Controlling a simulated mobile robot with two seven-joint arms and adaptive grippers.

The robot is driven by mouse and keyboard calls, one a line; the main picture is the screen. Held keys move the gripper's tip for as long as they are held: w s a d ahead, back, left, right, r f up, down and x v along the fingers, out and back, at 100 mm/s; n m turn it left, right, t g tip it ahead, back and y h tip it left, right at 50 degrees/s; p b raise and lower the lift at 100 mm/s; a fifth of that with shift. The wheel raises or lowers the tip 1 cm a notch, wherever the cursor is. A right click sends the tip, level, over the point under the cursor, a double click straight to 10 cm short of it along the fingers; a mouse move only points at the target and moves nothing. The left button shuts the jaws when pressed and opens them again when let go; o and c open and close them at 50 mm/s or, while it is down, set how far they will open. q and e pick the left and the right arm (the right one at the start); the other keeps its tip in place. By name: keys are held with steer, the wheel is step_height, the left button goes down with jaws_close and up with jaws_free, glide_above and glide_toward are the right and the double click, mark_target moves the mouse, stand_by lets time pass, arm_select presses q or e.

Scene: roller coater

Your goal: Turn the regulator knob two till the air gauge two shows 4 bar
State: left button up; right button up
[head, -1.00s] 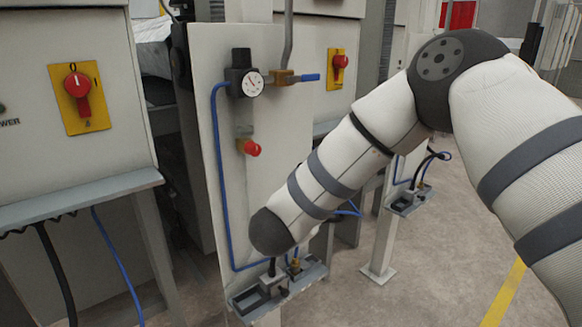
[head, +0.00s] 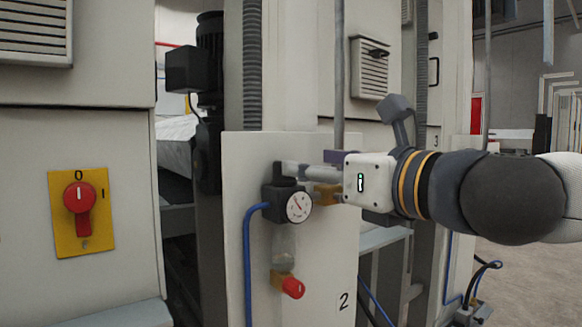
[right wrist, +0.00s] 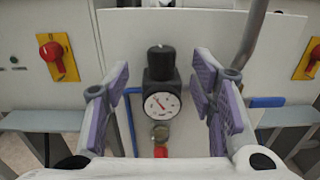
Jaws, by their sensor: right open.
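Air gauge two, a round white dial, is on the front of the black regulator on the panel marked 2; it shows in the head view (head: 299,206) and the right wrist view (right wrist: 160,105). Its needle points to the upper left, but the scale is too small to read. The black regulator knob (right wrist: 160,60) stands upright on top of the regulator. My right gripper (head: 298,172) is at knob height, its fingers partly covering the knob in the head view. In the right wrist view the gripper (right wrist: 162,85) is open, with one purple-padded finger set on each side of the regulator, apart from it.
A blue-handled valve (right wrist: 266,102) and its pipe (right wrist: 250,35) are close beside the right-hand fingers. A blue hose (head: 248,265) runs down from the regulator. A red button (head: 292,288) sits below the gauge. A red switch on a yellow plate (head: 103,232) is further left.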

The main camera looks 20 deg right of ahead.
mark_target(293, 188)
steer(key=w, duration=0.2)
steer(key=w+a+f+b, duration=0.1)
steer(key=w, duration=0.1)
steer(key=w+b, duration=0.1)
steer(key=shift+w+a+f, duration=0.25)
steer(key=shift+w, duration=0.15)
steer(key=shift+w+a+r, duration=0.1)
steer(key=shift+w+r, duration=0.1)
steer(key=shift+r, duration=0.3)
steer(key=c, duration=1.1)
steer(key=shift+s+a+r+m+h+p, duration=0.1)
steer(key=shift+a+m+h+p, duration=0.1)
steer(key=shift+m+h, duration=0.3)
steer(key=shift+s+a+r+m+h+p, duration=0.15)
steer(key=shift+m+h, duration=0.15)
steer(key=shift+h, duration=0.4)
steer(key=shift+c, duration=0.2)
steer(key=shift+w+d+f+m+h, duration=0.15)
steer(key=shift+f+m+h, duration=0.15)
steer(key=shift+h, duration=0.2)
arm_select(q)
steer(key=shift+s+f+g, duration=0.5)
steer(key=shift+s+f, duration=0.6)
